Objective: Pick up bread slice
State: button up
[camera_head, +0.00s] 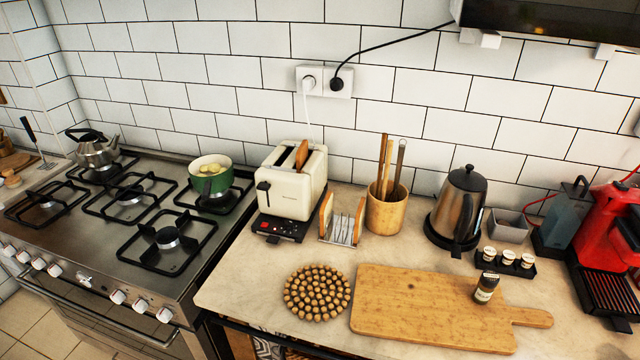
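A bread slice (301,155) stands upright in a slot of the cream toaster (291,198), with its top part showing above the slot. The rest of it is hidden inside the toaster. More bread slices stand in a wire toast rack (342,231) to the right of the toaster; one slice (326,213) is at the rack's left side and another (359,221) at its right side. My gripper is not in view.
A utensil pot (386,212), a kettle (459,207) and a wall cord stand behind or beside the rack. A round trivet (317,293) and a cutting board (430,308) with a small jar (486,288) lie in front. A stove (120,225) is left. Bare counter shows left of the trivet.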

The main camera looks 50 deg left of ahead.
aim_at(301, 155)
jog(key=k, duration=0.2)
jog(key=u, duration=0.95)
jog(key=i, duration=0.2)
jog(key=u, duration=1.15)
